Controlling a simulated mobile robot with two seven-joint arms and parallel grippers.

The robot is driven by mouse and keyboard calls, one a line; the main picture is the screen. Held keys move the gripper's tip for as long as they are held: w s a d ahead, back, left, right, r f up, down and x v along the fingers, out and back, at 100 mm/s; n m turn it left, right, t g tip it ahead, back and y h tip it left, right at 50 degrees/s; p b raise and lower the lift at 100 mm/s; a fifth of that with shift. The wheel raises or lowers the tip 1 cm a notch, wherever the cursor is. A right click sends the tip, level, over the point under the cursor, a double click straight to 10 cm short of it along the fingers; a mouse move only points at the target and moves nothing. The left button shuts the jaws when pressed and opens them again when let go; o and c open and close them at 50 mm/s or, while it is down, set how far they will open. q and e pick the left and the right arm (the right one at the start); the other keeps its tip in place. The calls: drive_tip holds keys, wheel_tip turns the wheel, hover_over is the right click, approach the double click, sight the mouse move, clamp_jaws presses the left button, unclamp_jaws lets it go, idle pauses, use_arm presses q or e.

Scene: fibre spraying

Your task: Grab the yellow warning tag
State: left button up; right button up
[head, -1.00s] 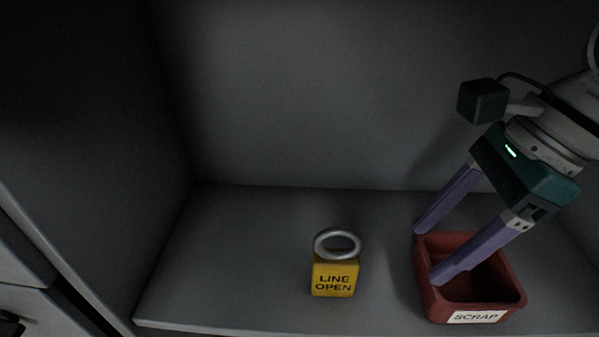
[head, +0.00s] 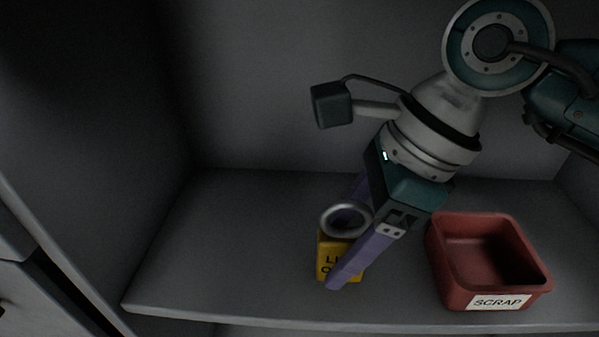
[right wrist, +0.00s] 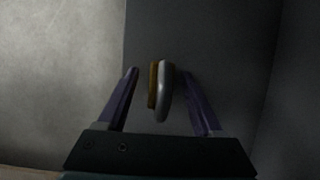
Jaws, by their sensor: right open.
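The yellow warning tag (head: 326,262) is a block with dark lettering and a grey metal ring (head: 347,220) on top. It stands on the shelf, left of the red bin. My right gripper (head: 345,255) is open around the tag, one purple finger in front of it and hiding part of its lettering, the other behind. In the right wrist view the tag (right wrist: 153,85) and its ring (right wrist: 164,92) lie between the open fingers (right wrist: 163,85), with a gap on both sides. My left gripper is not in view.
A red bin labelled SCRAP (head: 500,302) stands on the shelf (head: 215,265) to the right of the tag and looks empty. Grey walls close the compartment at the back and left. The shelf left of the tag is clear.

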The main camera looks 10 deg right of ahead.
drive_tip(key=shift+c, duration=0.4)
clamp_jaws()
drive_tip(key=shift+r, duration=0.1)
